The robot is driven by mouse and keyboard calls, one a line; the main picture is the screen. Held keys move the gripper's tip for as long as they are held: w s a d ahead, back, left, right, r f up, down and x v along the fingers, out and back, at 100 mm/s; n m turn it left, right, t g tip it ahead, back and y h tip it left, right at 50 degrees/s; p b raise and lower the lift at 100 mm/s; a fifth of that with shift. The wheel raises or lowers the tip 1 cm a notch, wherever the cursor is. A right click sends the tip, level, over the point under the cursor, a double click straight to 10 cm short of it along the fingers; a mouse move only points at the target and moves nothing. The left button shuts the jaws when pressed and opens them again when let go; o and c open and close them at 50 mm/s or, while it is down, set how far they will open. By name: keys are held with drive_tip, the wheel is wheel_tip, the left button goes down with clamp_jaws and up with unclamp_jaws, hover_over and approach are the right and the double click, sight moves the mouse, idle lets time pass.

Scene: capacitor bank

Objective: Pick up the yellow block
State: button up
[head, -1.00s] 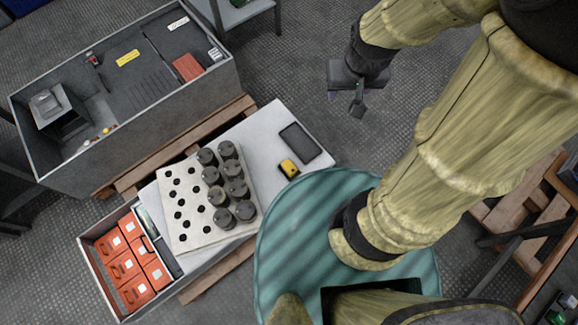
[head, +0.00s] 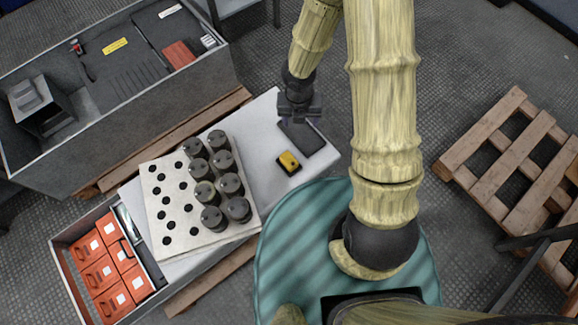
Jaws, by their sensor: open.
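The small yellow block (head: 288,161), with dark edges, lies on the light grey table top (head: 259,131), toward its right end. My gripper (head: 297,121) hangs above the far right part of the table, behind the block in the head view. It is open and apart from the block, with nothing seen between its fingers. The fingertips are small and dark here, and their height above the table is hard to tell.
A dark flat device (head: 309,143) lies beside the block, partly under my gripper in the view. A white perforated board (head: 158,222) with several dark cylinders (head: 230,185) stands to the left. A grey cabinet (head: 205,95) is behind. Orange boxes (head: 100,275) sit front left.

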drive_tip(key=a+f+n+b, duration=0.2)
drive_tip(key=a+f+n, duration=0.2)
drive_tip(key=f+n, duration=0.4)
drive_tip(key=shift+s+f+y, duration=0.3)
drive_tip(key=shift+s+f, duration=0.05)
drive_tip(key=shift+f, duration=0.1)
drive_tip(key=b, duration=1)
approach(289, 159)
drive_tip(key=f, duration=0.5)
drive_tip(key=shift+a+f, duration=0.25)
drive_tip(key=shift+a, duration=0.1)
drive_tip(key=shift+r, duration=0.1)
drive_tip(key=shift+s, duration=0.1)
drive_tip(key=f+b, duration=0.2)
drive_tip(key=f, duration=0.1)
drive_tip(key=f+b, duration=0.1)
drive_tip(key=f, duration=0.1)
drive_tip(key=shift+w+d+f, duration=0.2)
drive_tip(key=shift+d, duration=0.15)
